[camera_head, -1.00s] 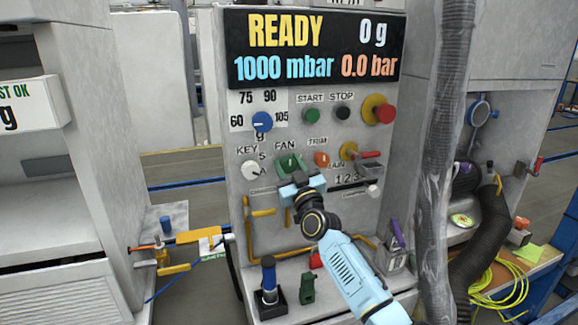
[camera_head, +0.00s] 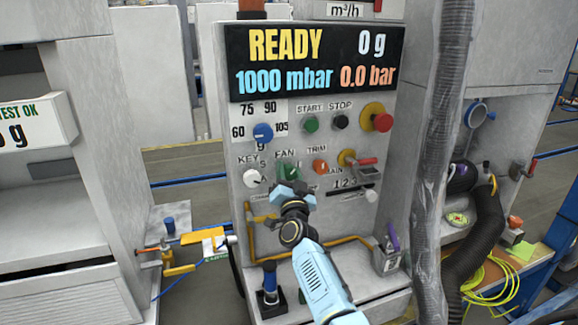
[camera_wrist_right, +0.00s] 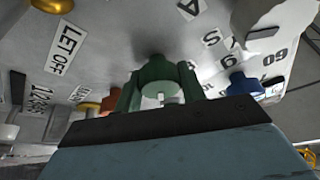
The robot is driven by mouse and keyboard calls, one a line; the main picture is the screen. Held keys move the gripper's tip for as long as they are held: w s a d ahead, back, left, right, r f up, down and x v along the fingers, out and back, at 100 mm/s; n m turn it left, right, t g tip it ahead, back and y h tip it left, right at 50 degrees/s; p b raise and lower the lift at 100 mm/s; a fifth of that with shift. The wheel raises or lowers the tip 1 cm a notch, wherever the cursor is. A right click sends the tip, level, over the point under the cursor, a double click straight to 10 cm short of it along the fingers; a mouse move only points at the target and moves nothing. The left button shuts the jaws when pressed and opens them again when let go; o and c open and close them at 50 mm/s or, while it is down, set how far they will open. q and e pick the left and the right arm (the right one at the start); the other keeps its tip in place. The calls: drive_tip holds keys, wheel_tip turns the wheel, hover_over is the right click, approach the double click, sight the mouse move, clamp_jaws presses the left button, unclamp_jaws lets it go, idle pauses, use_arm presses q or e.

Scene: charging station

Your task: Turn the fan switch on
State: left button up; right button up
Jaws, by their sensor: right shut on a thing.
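The fan switch is a green knob (camera_head: 289,171) under the FAN label on the grey panel, partly hidden by my gripper. My right gripper (camera_head: 290,184) reaches up to it from below and is shut on it. In the right wrist view the green knob (camera_wrist_right: 157,82) sits between the fingers, just beyond the dark gripper edge. The exact angle of the knob is hard to read. My left gripper is not in view.
Beside the switch are a white key knob (camera_head: 255,178), an orange trim knob (camera_head: 320,167) and a red-handled valve (camera_head: 362,160). Above are a blue dial (camera_head: 263,133) and a red button (camera_head: 383,121). A grey hose (camera_head: 437,160) hangs to the right.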

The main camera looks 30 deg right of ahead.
drive_tip(key=m+g+p, duration=0.1)
drive_tip(key=m, duration=0.1)
drive_tip(key=m+g+h+p, duration=0.1)
drive_tip(key=m+p, duration=0.1)
drive_tip(key=m, duration=0.1)
drive_tip(key=shift+a+r+h, duration=0.1)
drive_tip(key=shift+r+h, duration=0.05)
drive_tip(key=shift+h, duration=0.15)
drive_tip(key=m+g+p, duration=0.1)
drive_tip(key=m+p, duration=0.1)
drive_tip(key=m, duration=0.1)
drive_tip(key=shift+m+p, duration=0.4)
drive_tip(key=shift+m+g+p, duration=0.8)
drive_tip(key=shift+m+p, duration=0.25)
drive_tip(key=shift+m, duration=0.35)
drive_tip(key=shift+f, duration=0.2)
drive_tip(key=o, duration=1)
drive_tip(key=shift+c, duration=0.2)
drive_tip(key=shift+s, duration=0.1)
